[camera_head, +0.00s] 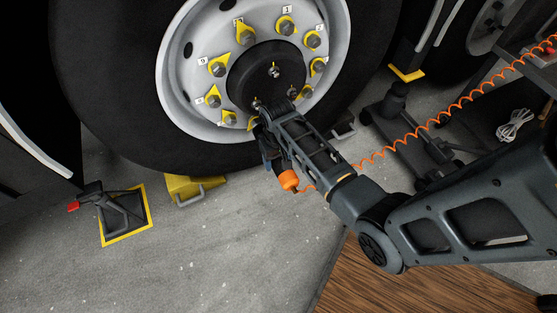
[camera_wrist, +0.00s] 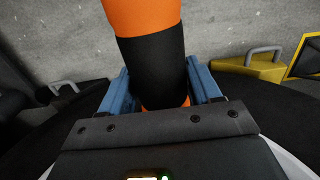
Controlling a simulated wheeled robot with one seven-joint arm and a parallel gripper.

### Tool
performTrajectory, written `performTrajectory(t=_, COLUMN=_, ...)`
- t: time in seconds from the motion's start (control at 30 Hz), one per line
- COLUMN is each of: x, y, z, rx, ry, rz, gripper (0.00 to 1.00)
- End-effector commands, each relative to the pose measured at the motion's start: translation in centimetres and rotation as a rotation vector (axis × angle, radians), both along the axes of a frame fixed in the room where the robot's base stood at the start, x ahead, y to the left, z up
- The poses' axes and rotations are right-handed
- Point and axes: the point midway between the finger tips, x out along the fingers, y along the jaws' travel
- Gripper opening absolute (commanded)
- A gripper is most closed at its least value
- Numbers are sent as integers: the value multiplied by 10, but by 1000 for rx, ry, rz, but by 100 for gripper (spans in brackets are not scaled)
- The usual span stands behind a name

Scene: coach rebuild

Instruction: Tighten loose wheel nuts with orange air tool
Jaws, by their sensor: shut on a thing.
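The large wheel (camera_head: 177,70) has a light rim with several nuts around a dark hub (camera_head: 262,72). The nuts carry yellow pointer tags and small number labels, such as the top nut (camera_head: 285,25) labelled 1. My gripper (camera_wrist: 160,90) is shut on the orange air tool (camera_wrist: 142,15), with its blue fingers either side of the black grip band. In the head view the tool's orange end (camera_head: 289,180) hangs below my wrist, just in front of the lower rim. My arm hides the tool's front end and the lowest nuts, so contact with a nut cannot be told.
An orange coiled hose (camera_head: 440,117) runs from the tool to the upper right. A yellow wheel chock (camera_head: 193,189) sits under the tyre. A dark pad with a red-ended handle (camera_head: 123,213) lies at left. A jack (camera_head: 400,130) stands at right. Grey floor is clear at lower left.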

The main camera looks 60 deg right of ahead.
Motion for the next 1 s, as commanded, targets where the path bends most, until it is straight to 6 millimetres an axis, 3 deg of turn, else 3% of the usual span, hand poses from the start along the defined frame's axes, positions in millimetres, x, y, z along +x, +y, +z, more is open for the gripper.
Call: performTrajectory(t=1.0, x=10, y=-6, z=1, rx=-1, ry=-4, rz=0, gripper=19)
